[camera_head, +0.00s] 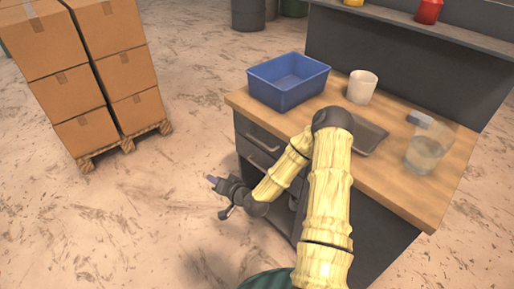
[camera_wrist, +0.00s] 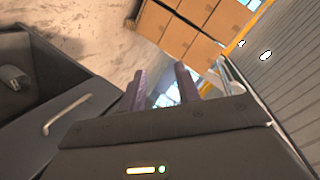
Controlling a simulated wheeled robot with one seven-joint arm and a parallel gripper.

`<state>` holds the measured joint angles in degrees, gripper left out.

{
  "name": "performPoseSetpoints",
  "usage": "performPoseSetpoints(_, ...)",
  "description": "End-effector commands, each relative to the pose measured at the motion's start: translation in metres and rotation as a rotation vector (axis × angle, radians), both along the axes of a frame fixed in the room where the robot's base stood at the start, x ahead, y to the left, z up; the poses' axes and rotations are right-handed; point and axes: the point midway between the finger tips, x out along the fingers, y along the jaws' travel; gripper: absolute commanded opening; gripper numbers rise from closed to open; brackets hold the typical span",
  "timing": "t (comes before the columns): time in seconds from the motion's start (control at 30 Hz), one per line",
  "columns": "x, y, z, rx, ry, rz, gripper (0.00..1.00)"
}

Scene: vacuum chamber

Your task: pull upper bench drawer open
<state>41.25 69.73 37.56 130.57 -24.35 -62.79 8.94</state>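The bench (camera_head: 400,185) has a wooden top and dark drawers in its front. The upper drawer (camera_head: 257,132) is just below the top, with a light bar handle (camera_head: 264,146); my arm hides part of the front. My gripper (camera_head: 218,196) is in front of the drawers, out over the floor and apart from the handle. In the wrist view its two purple fingers (camera_wrist: 160,88) stand apart with nothing between them. A dark drawer-like box with a bar handle (camera_wrist: 68,114) is left of them, with a small grey object (camera_wrist: 14,78) inside. I cannot tell which drawer this is.
On the bench top are a blue bin (camera_head: 288,80), a white cup (camera_head: 362,87), a dark tray (camera_head: 369,136), a clear container (camera_head: 423,153) and a small grey-blue item (camera_head: 419,118). Stacked cartons (camera_head: 85,65) stand on a pallet at left. The floor between is clear.

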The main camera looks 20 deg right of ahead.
Motion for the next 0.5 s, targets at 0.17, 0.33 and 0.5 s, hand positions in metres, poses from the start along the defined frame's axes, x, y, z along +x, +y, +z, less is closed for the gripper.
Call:
performPoseSetpoints(0.17, 0.015, -0.035, -0.023, 0.217, -0.161, -0.23, 0.33)
performPoseSetpoints(0.33, 0.016, -0.086, -0.036, 0.406, -0.325, -0.492, 0.33)
performPoseSetpoints(0.5, 0.004, -0.133, -0.047, 0.532, -0.455, -0.715, 0.33)
